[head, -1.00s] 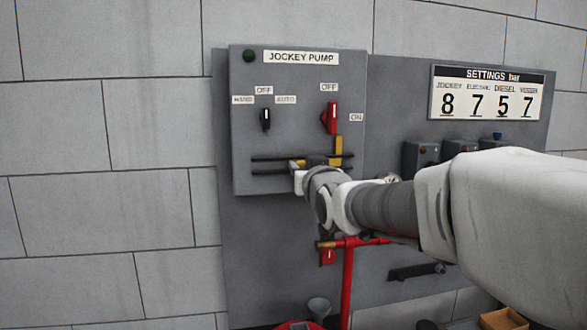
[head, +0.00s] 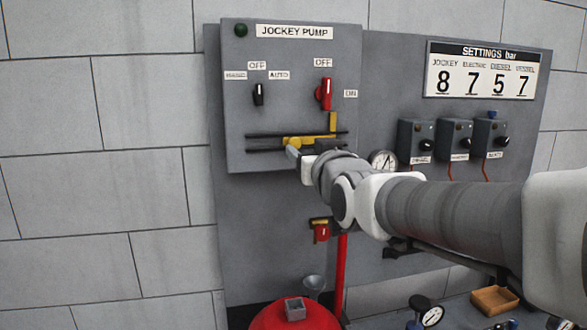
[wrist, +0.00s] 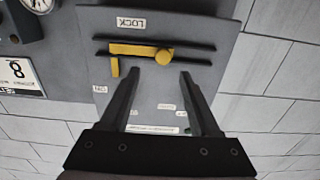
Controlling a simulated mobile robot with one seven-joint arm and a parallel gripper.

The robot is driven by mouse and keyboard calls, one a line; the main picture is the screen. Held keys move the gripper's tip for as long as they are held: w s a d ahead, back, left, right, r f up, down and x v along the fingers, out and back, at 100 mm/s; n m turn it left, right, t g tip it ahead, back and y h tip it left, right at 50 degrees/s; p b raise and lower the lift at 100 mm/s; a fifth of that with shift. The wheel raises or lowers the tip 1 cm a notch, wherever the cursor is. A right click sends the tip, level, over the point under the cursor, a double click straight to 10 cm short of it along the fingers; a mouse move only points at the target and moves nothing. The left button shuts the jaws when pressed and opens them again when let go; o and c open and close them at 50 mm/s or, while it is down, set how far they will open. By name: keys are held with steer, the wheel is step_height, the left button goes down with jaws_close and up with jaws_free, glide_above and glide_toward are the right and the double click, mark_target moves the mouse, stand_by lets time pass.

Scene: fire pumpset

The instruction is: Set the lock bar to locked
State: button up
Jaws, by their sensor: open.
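The yellow lock bar (head: 311,141) lies across two dark horizontal rails low on the grey jockey pump panel (head: 240,125). It has a round knob near its left end and an upright yellow tab (head: 333,122) at its right end, below the red switch (head: 324,93). The wrist view is turned upside down. There the bar (wrist: 133,49), the knob (wrist: 164,55) and the LOCK label (wrist: 131,23) show clearly. My gripper (wrist: 160,72) is open and empty, its two fingers apart, with the knob between and just beyond the tips. In the head view my gripper (head: 298,158) is just below the bar.
A black selector switch (head: 259,94) is left of the red switch. Pressure switch boxes (head: 455,140) and a gauge (head: 383,160) are to the right, near my arm. A red pipe (head: 341,270), a red valve handle (head: 321,232) and a red vessel (head: 295,314) are below.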

steer(key=s+d, duration=0.2)
steer(key=s, duration=0.8)
steer(key=s+d+f+m+g+h+p, duration=0.1)
steer(key=s+d+f+g+p, duration=0.1)
steer(key=s+f+g, duration=0.4)
steer(key=s+d+f+m+g+h+p, duration=0.1)
steer(key=s+d+f+g, duration=0.4)
steer(key=s+f, duration=0.6)
steer(key=shift+d+f+g+h+p, duration=0.3)
steer(key=shift+g+h+p, duration=0.3)
steer(key=shift+p, duration=0.4)
